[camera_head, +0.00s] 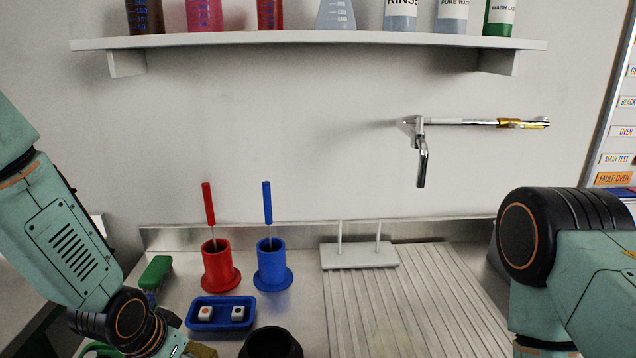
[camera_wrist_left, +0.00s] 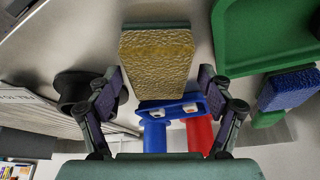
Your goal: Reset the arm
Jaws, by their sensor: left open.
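My left arm comes in from the left in the head view, with its wrist low at the picture's bottom edge. In the left wrist view my left gripper (camera_wrist_left: 160,92) is open, with its two fingers spread apart. A yellow sponge with a green backing (camera_wrist_left: 157,58) lies in line with the gap between the fingers, and I cannot tell whether they touch it. A piece of the yellow sponge (camera_head: 201,350) also shows at the bottom of the head view. My right arm shows at the right of the head view, but its gripper is out of the picture.
A red holder (camera_head: 219,268) and a blue holder (camera_head: 271,268) each contain a handled tool. A blue tray (camera_head: 220,326) with two small white blocks, a black cup (camera_head: 271,344) and a green-blue sponge (camera_head: 155,271) stand near. A tap (camera_head: 420,150) juts out.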

